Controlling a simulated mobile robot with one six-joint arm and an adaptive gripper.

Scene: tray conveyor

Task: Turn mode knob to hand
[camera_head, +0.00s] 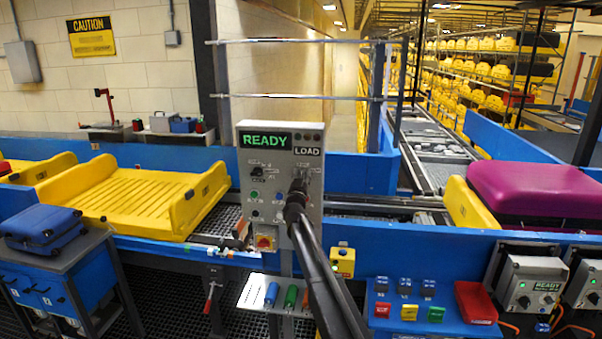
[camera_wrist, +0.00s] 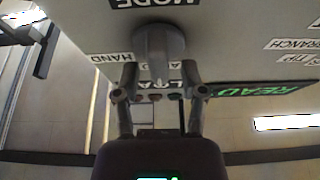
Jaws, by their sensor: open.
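The mode knob (camera_wrist: 158,42) is a grey pointer knob on the panel face in the wrist view, which sees the panel upside down. The MODE label (camera_wrist: 155,3) is above it, the HAND label (camera_wrist: 112,58) to its left. The knob's narrow end points down the picture, over a label it partly covers. My gripper (camera_wrist: 158,75) is open, one finger on each side of the knob's narrow end, with gaps visible. In the head view my gripper (camera_head: 297,196) is at the right part of the grey control panel (camera_head: 244,200) and hides most of the knob.
The panel shows READY (camera_head: 265,140) and LOAD (camera_head: 307,150), with another black knob (camera_head: 257,172) and a red-and-yellow switch (camera_head: 265,241) below. A yellow tray (camera_head: 130,190) lies left; a purple suitcase (camera_head: 540,193) lies right. A blue ledge (camera_head: 400,255) runs beside the panel.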

